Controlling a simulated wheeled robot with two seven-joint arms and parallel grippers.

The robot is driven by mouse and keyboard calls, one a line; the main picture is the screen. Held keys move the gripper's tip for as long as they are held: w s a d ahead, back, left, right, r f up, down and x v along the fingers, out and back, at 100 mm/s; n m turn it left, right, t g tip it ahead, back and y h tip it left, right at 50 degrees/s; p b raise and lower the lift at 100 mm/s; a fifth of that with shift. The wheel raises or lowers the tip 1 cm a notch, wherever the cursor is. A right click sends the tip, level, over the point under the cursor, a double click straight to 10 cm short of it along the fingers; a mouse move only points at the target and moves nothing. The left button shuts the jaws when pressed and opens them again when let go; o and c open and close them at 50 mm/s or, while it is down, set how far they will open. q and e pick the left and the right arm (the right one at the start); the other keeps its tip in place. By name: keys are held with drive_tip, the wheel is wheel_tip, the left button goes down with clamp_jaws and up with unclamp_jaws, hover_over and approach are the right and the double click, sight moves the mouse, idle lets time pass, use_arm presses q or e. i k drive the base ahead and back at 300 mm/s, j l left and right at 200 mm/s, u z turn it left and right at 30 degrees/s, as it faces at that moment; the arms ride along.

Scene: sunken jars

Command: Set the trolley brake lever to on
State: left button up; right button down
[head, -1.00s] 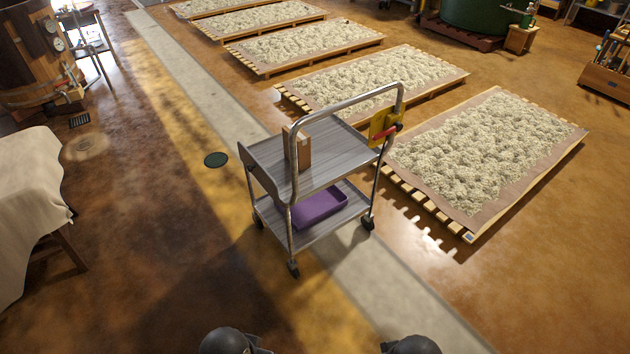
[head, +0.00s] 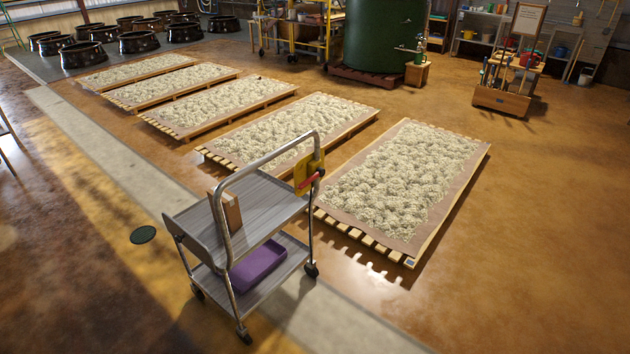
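The trolley (head: 262,205) stands just ahead, left of centre in the head view. It is a two-shelf metal cart with a tall tube handle and castors. A yellow plate (head: 303,177) is fixed to the handle's right upright, with a red lever (head: 312,180) on it. The lever lies close to level, tilted a little up to the right; any marking on the plate is too small to read. A brown box (head: 232,212) stands on the top shelf and a purple bin (head: 257,266) sits on the lower one. Neither of my grippers is in view.
Wooden pallets with pale fluffy heaps lie behind and right of the trolley, the nearest pallet (head: 405,185) close to its handle. A dark drain cover (head: 143,234) lies in the floor to the left. Floor at the front right is clear.

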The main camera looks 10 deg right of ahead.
sight(320, 172)
drive_tip(key=i+j+z, duration=0.4)
drive_tip(key=j, duration=0.2)
drive_tip(key=i+j+z, duration=0.15)
drive_tip(key=j, duration=0.15)
drive_tip(key=i+j+z, duration=0.2)
drive_tip(key=j, duration=0.15)
drive_tip(key=i+j+z, duration=0.2)
drive_tip(key=j, duration=0.2)
drive_tip(key=j+z, duration=0.2)
drive_tip(key=j, duration=0.15)
